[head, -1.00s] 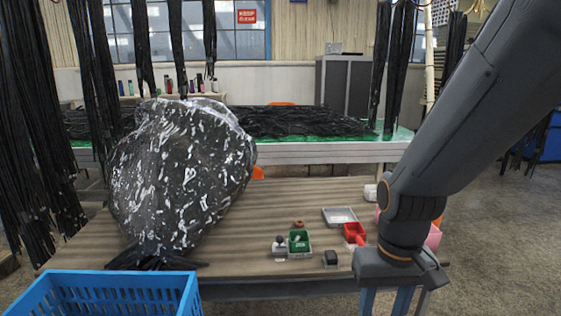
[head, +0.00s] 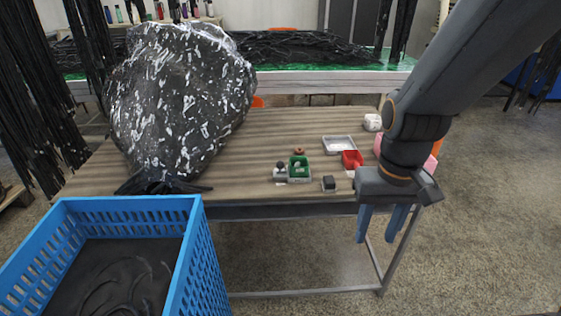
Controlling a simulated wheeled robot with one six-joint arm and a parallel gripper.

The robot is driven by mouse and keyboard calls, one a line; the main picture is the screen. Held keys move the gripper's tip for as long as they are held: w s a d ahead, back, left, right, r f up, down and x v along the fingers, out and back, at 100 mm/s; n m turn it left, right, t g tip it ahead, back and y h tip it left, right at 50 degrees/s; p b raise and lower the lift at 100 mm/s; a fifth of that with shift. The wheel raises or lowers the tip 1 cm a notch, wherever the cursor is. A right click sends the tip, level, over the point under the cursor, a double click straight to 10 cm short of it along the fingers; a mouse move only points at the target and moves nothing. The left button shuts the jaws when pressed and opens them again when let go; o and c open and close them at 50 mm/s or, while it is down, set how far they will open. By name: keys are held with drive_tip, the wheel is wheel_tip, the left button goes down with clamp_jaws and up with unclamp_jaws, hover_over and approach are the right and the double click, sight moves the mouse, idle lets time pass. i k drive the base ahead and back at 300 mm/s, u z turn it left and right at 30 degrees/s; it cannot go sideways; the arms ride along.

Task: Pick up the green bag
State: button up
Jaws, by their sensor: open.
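I cannot make out a clearly green bag. A small green item (head: 299,167), too small to identify surely, sits on the wooden table among small trays. A large clear plastic bag (head: 180,100) full of black and white-streaked stuff stands at the table's left. My gripper (head: 381,228) hangs at the right, in front of the table's near edge. Its two blue fingers point down, apart and with nothing between them. The green item is to its left and farther back.
A blue crate (head: 130,204) with dark hoses inside stands at the front left. A red scoop-like item (head: 352,159), a grey tray (head: 339,144) and a small black block (head: 328,183) lie on the table (head: 235,180). Black hoses (head: 25,100) hang at the left. The right floor is clear.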

sight(303, 171)
drive_tip(key=z, duration=0.5)
drive_tip(key=i, duration=0.75)
drive_tip(key=u, duration=1.2)
